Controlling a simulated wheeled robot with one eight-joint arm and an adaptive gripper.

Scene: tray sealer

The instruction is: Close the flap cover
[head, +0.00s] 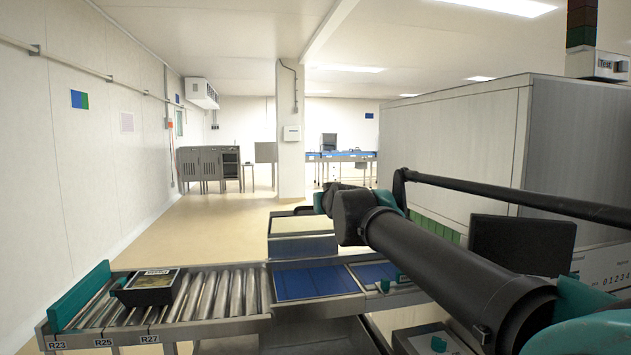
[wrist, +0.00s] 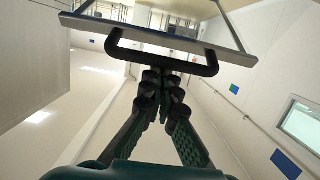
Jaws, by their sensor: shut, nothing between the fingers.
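The flap cover shows in the wrist view as a framed panel (wrist: 150,38) with a thin grey edge at the top. A black bar handle (wrist: 135,57) runs along its near edge. My gripper (wrist: 164,88) is shut and empty, its dark green fingers meeting just below the handle in the picture. I cannot tell whether the fingertips touch the handle. In the head view my arm reaches forward and hides most of its end. I cannot make out the flap cover clearly there.
A roller conveyor (head: 225,293) crosses the front, with a black tray (head: 148,293) at its left end by a teal guide (head: 80,296). Blue belt sections (head: 315,283) follow. A large grey machine housing (head: 455,150) and a dark screen (head: 522,245) stand right. The floor behind left is clear.

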